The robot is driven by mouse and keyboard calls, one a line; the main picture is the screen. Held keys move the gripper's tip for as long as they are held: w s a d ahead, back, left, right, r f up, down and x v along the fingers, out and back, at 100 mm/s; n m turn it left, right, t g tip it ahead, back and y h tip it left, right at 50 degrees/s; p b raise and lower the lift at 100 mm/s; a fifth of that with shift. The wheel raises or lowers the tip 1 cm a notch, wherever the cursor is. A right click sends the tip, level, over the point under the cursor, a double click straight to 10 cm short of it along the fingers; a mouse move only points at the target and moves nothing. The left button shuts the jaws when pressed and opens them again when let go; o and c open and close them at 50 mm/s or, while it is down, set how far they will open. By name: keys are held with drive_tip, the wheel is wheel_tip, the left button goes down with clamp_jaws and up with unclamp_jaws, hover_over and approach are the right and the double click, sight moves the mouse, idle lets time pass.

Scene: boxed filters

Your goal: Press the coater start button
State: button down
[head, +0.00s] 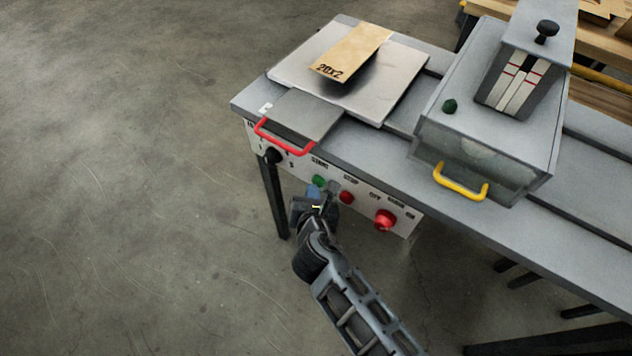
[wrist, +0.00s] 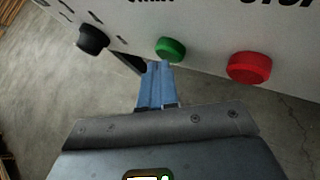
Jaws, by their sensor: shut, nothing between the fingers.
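The green start button (head: 319,181) is on the white front panel of the grey machine, under the START label. It also shows in the wrist view (wrist: 170,49), just above and slightly right of my fingertips. My gripper (head: 314,193) is shut and empty, its blue fingers (wrist: 156,75) pointing at the panel close below the green button. In the wrist view a gap shows between fingertips and button; I cannot tell how deep it is. The red stop button (head: 347,197) is just right of the green one, and it also shows in the wrist view (wrist: 249,67).
A black knob (head: 273,156) is left on the panel and a larger red button (head: 385,219) right. A red handle (head: 284,137) juts above the panel. A cardboard piece marked 20x2 (head: 351,52) lies on a metal plate. A yellow-handled box (head: 487,115) stands right. Floor at left is clear.

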drive_tip(key=shift+w+d, duration=0.15)
drive_tip(key=shift+w, duration=0.05)
idle(0.4)
drive_tip(key=shift+s, duration=0.1)
drive_tip(key=shift+s+a, duration=0.6)
drive_tip(key=shift+s, duration=0.05)
drive_tip(key=s+a, duration=0.1)
drive_tip(key=s, duration=0.1)
drive_tip(key=s+a, duration=0.2)
idle(0.5)
idle(0.7)
